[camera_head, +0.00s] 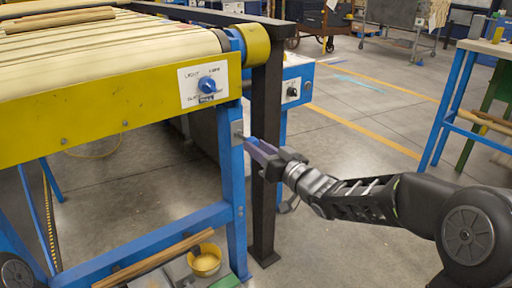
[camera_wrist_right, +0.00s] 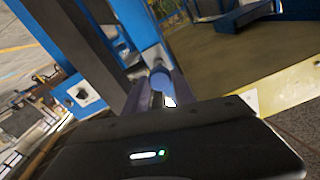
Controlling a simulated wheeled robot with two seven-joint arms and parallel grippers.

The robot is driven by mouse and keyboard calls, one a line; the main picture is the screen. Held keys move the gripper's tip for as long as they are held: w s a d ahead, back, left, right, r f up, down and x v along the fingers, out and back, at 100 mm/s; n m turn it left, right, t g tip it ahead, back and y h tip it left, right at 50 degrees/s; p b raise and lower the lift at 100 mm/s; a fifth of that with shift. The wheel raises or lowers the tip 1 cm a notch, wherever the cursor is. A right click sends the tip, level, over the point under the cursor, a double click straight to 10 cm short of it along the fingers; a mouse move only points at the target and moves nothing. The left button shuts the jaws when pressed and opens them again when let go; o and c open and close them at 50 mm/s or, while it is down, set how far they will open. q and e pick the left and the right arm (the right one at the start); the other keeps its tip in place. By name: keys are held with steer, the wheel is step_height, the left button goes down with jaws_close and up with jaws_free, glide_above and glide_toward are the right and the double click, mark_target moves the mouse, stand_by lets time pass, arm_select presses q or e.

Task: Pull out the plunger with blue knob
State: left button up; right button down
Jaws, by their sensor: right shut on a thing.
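My right gripper (camera_head: 264,153) reaches in from the right at the blue leg (camera_head: 232,165) of the yellow conveyor. In the right wrist view, the blue knob (camera_wrist_right: 160,81) of the plunger sits between the two fingers of my right gripper (camera_wrist_right: 158,88), which is shut on it. A small grey metal part (camera_head: 238,130) shows on the blue leg just beyond the fingertips in the head view. The fingers mostly hide the knob there, and I cannot tell how far the plunger is out. My left gripper is not in view.
A dark upright post (camera_head: 266,120) stands close by my right gripper. A switch panel with a blue dial (camera_head: 207,85) is on the conveyor's yellow side (camera_head: 100,107). A yellow bowl (camera_head: 204,262) stands low near the leg.

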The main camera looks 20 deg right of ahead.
steer(key=c, duration=1)
jaws_free()
steer(key=shift+s+d, duration=0.1)
steer(key=shift+s, duration=0.05)
steer(key=shift+c, duration=0.2)
steer(key=p+v, duration=0.2)
steer(key=v, duration=0.5)
steer(key=shift+s, duration=0.35)
